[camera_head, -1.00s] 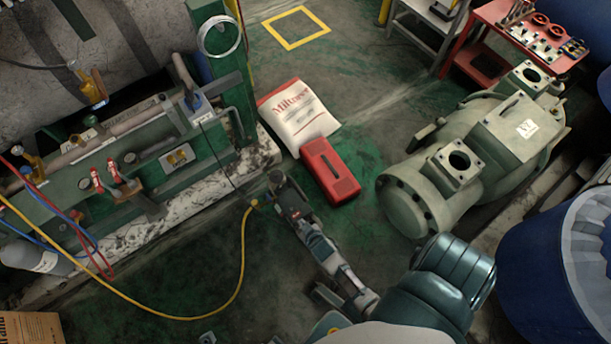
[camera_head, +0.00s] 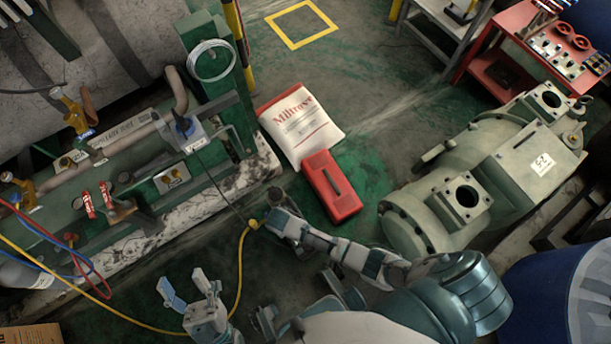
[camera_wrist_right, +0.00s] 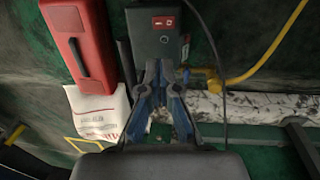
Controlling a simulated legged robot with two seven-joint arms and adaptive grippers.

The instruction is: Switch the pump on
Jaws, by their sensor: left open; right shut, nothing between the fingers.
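The pump (camera_wrist_right: 155,48) is a dark grey box at the top middle of the right wrist view. It has a small red switch or marking (camera_wrist_right: 163,21) on its top face; its setting is too small to tell. My right gripper (camera_wrist_right: 161,68) is shut and empty, its fingertips together over the near end of the pump; I cannot tell whether they touch it. In the head view my right arm covers most of the pump. My left gripper (camera_head: 190,291) is open and empty at the lower left, apart from the pump.
A red case (camera_head: 332,187) and a white bag (camera_head: 300,122) lie beside the pump. A yellow hose (camera_head: 240,275) runs across the floor near my left gripper. Green machinery (camera_head: 130,160) stands at left, and a grey-green compressor (camera_head: 500,170) at right.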

